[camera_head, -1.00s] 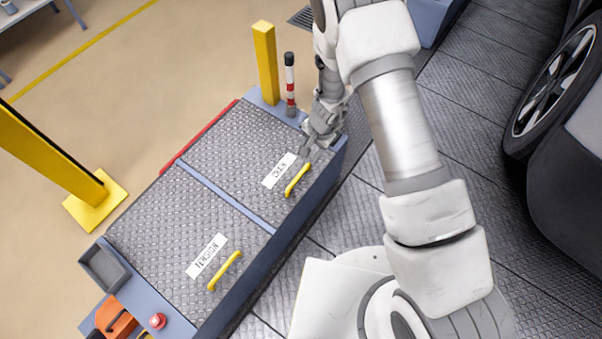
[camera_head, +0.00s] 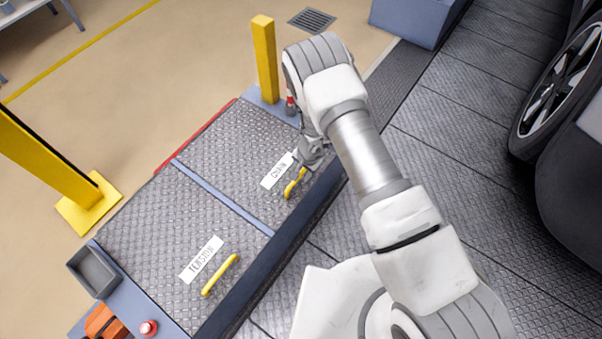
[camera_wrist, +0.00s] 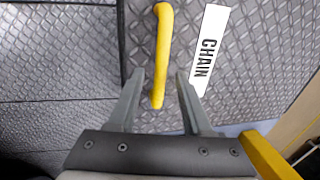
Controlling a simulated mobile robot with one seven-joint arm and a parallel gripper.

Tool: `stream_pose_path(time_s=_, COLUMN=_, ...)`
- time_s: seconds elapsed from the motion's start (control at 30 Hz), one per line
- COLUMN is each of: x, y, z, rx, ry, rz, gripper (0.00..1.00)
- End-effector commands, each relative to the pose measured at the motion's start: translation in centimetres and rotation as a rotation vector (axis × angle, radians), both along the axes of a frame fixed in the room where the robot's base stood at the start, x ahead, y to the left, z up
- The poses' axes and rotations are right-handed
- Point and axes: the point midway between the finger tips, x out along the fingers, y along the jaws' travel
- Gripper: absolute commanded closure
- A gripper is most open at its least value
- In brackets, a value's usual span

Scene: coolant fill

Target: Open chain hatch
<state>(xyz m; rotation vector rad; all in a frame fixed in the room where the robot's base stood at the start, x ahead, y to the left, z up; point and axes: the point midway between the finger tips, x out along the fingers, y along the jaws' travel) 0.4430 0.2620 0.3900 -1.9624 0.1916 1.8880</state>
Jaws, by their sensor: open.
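The chain hatch (camera_head: 225,150) is a grey diamond-plate lid with a white CHAIN label (camera_head: 278,170). It lies flat and closed in the blue-framed unit. Its yellow bar handle (camera_head: 295,184) sits near the edge facing me. My gripper (camera_head: 304,166) is at the far end of this handle, partly hidden by my wrist in the head view. In the wrist view my gripper (camera_wrist: 158,75) is open, and the lower end of the yellow handle (camera_wrist: 162,50) shows between the two fingers. The fingers look apart from the handle; the exact height gap cannot be told.
The tension hatch (camera_head: 160,235) with its own yellow handle (camera_head: 220,275) lies closed beside it. A car wheel (camera_head: 560,85) is at right.

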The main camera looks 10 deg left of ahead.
Motion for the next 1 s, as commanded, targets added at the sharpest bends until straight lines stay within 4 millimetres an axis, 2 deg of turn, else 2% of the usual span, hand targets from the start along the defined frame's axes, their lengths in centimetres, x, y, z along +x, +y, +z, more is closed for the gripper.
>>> stream_pose_path(time_s=0.33, x=0.08, y=0.08, z=-0.37, rx=0.001, ry=-0.001, rz=0.0, gripper=0.5)
stream_pose_path(time_s=0.6, x=0.07, y=0.08, z=-0.36, rx=0.001, ry=0.0, rz=0.0, gripper=0.99)
stream_pose_path(time_s=1.0, x=0.06, y=0.08, z=-0.35, rx=0.001, ry=0.0, rz=0.0, gripper=1.0)
